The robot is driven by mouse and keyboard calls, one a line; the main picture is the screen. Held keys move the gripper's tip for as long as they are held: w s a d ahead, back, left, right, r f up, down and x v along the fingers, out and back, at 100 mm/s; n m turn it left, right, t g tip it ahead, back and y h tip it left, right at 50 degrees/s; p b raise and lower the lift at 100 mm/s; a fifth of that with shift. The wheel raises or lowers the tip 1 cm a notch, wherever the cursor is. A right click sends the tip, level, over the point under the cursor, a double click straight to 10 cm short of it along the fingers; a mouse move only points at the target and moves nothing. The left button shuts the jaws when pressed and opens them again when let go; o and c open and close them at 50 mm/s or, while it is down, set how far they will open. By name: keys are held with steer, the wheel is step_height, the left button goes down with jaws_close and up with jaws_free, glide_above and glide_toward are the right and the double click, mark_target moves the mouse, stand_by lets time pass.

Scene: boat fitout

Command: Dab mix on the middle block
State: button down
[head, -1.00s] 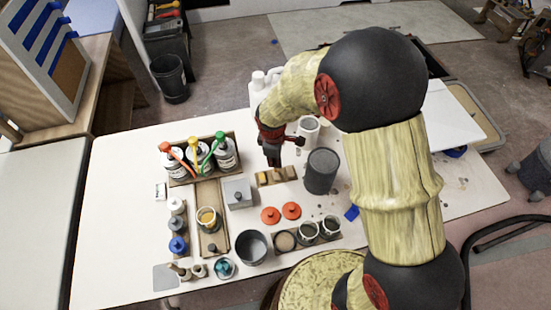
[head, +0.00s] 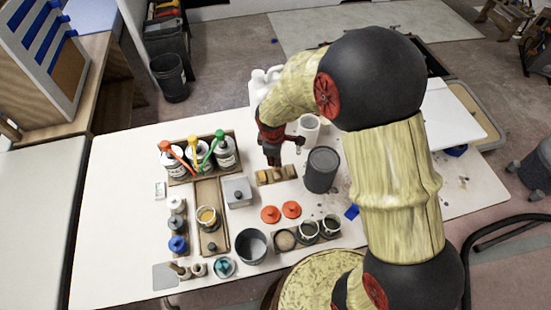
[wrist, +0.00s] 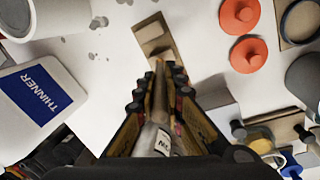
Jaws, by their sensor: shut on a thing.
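A wooden strip (head: 262,182) with several small blocks lies near the middle of the table. It also shows in the wrist view (wrist: 150,22). The middle block (head: 277,175) is partly covered by my gripper in the wrist view. My gripper (head: 272,160) points down just above and behind the strip. In the wrist view my gripper (wrist: 160,85) is shut on a slim pale stick-like tool (wrist: 153,137) with a white label; its narrow brown end points towards the strip. I cannot tell whether its tip touches a block. A cup with yellow content (head: 207,215) stands on a wooden board.
A dark grey can (head: 321,172) stands close right of the strip, with a white cup (head: 309,128) behind. Two orange lids (head: 270,214) lie in front. A grey box (head: 238,192) stands left. A thinner jug (wrist: 38,95) shows in the wrist view.

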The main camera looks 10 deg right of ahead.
steer(key=shift+f, duration=0.55)
stand_by(1.6)
steer(key=shift+r+p, duration=2.85)
steer(key=shift+r, duration=0.75)
